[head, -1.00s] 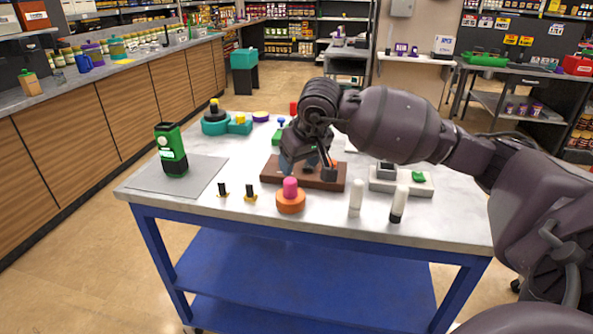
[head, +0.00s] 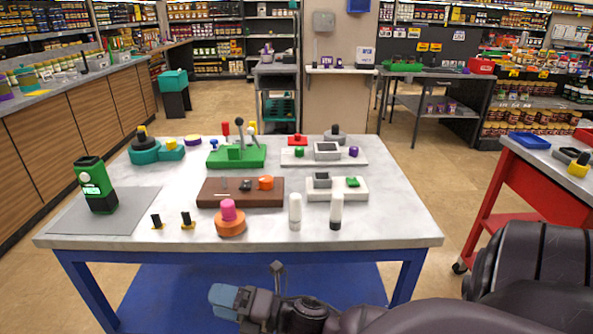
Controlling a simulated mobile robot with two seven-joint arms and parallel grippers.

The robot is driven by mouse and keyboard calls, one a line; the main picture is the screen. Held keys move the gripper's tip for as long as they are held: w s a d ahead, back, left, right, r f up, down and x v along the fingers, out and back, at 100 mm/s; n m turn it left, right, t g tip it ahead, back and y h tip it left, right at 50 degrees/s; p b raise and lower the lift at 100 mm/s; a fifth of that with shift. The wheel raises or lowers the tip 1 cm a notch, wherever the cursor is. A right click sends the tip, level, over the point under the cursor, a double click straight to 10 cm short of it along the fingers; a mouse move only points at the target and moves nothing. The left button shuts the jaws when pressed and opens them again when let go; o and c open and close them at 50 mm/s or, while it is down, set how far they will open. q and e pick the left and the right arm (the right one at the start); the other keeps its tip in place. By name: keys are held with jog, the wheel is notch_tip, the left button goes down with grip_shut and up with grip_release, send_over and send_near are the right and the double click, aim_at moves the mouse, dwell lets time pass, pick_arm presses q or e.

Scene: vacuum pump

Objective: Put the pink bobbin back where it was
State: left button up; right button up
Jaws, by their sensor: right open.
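The pink bobbin (head: 228,209) sits upright on a round orange base (head: 231,226) near the front edge of the table. Just behind it lies a brown block (head: 212,195) with an orange round piece (head: 265,183) and small dark fittings on top. My right gripper (head: 226,298) is in front of the table, low in the view, apart from the bobbin and from everything on the table. It is open and no object shows in it. My left gripper is not in view.
Two white-topped cylinders (head: 295,211) stand right of the bobbin, and two small black-and-yellow pieces (head: 187,220) stand left. A green device (head: 95,184) is on a grey mat (head: 130,215). A green block with levers (head: 237,155) is behind. The table's front right (head: 395,222) is clear.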

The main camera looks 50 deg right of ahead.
jog(key=s+d+f+m+g+h, duration=0.2)
jog(key=s+f+m+h, duration=0.3)
jog(key=m, duration=0.8)
jog(key=s+d+f+m+g+h, duration=0.2)
jog(key=s+f+m+g+h, duration=0.2)
jog(key=s+f+m, duration=0.5)
notch_tip(320, 180, down, 4)
jog(key=m, duration=0.4)
jog(key=shift+s+r+h, duration=0.25)
jog(key=shift+s+h, duration=0.1)
jog(key=shift+h, duration=0.05)
